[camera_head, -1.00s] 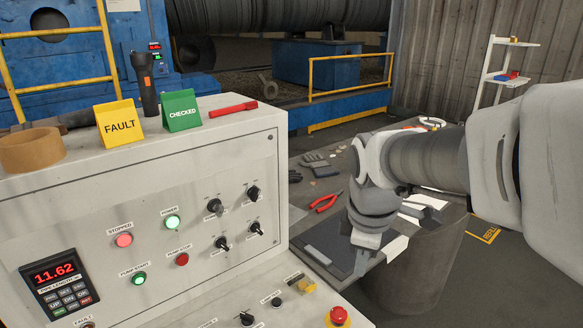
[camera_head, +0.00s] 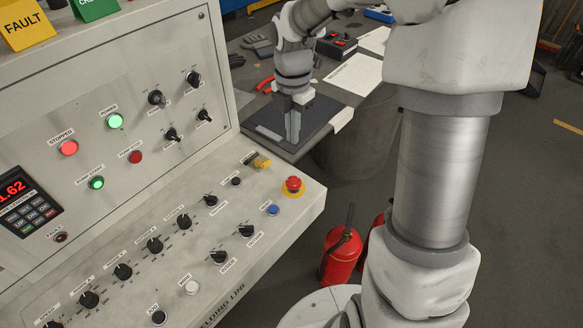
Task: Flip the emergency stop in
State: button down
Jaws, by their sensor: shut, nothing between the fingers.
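The emergency stop is a red mushroom button on a yellow base (camera_head: 293,186), near the right end of the sloped control desk (camera_head: 305,208). Nothing touches it. My gripper (camera_head: 294,138) is shut and empty, pointing down over a dark pad on the side table, beyond the desk's far right edge. It is above and behind the emergency stop in the picture, clearly apart from it. The fingertips show small and their exact height over the pad cannot be told.
A yellow key-like switch (camera_head: 261,163) and a blue button (camera_head: 272,210) sit close to the emergency stop. Several black knobs line the desk. The upright panel (camera_head: 120,75) rises behind. A red fire extinguisher (camera_head: 341,256) stands on the floor at right.

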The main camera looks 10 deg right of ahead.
aim_at(292, 180)
notch_tip(292, 180, down, 14)
jog(key=shift+b, duration=0.45)
jog(key=shift+f, duration=0.1)
dwell(0.3)
